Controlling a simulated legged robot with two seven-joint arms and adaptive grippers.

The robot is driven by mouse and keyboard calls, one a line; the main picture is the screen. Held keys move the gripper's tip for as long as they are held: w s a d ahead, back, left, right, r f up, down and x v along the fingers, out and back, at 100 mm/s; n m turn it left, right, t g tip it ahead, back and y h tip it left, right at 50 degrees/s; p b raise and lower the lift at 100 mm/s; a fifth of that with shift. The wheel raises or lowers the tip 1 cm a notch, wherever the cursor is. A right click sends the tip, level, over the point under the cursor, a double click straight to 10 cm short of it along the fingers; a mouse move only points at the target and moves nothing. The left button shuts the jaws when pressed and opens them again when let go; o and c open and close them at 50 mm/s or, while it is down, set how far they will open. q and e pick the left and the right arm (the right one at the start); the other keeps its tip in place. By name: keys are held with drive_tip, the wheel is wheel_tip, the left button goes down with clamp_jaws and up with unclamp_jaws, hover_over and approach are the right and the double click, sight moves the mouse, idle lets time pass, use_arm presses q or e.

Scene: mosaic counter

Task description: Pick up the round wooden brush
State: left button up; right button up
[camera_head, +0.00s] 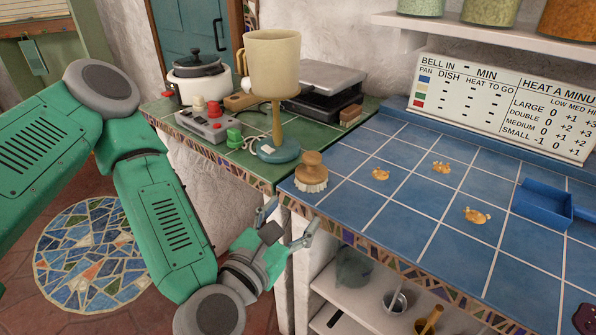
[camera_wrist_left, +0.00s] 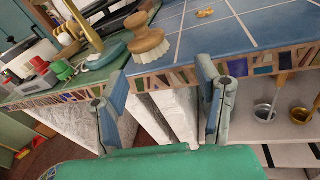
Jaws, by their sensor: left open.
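The round wooden brush (camera_head: 311,172) has a brown knobbed handle and pale bristles. It stands upright at the near left corner of the blue-tiled counter (camera_head: 352,200). It also shows in the left wrist view (camera_wrist_left: 146,42), above the gap between the fingers. My left gripper (camera_head: 290,222) is open and empty, in front of and below the counter edge, a little short of the brush and left of it. In the left wrist view its two fingers (camera_wrist_left: 160,100) stand wide apart. My right gripper is not in view.
Orange crumb-like pieces (camera_head: 442,167) and a blue dustpan (camera_head: 543,203) lie on the blue counter. An open shelf (camera_head: 345,312) lies below the mosaic edge.

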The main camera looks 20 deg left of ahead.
sight(310, 165)
use_arm(q)
drive_tip(key=w+n+b, duration=0.1)
drive_tip(key=w+b, duration=0.1)
drive_tip(key=b, duration=0.1)
drive_tip(key=w+a+r+n+y+b, duration=0.1)
drive_tip(key=w+b, duration=0.1)
drive_tip(key=w, duration=0.1)
drive_tip(key=w+a+r+b, duration=0.1)
drive_tip(key=w+b, duration=0.2)
drive_tip(key=shift+w+r+n+t+b, duration=0.15)
drive_tip(key=shift+w+n+t+b, duration=0.05)
drive_tip(key=shift+n+t+b, duration=0.2)
drive_tip(key=shift+w, duration=0.45)
drive_tip(key=w, duration=0.2)
drive_tip(key=w+d, duration=0.1)
drive_tip(key=w, duration=0.1)
drive_tip(key=shift+w, duration=0.4)
drive_tip(key=shift+a, duration=0.1)
drive_tip(key=c, duration=1.3)
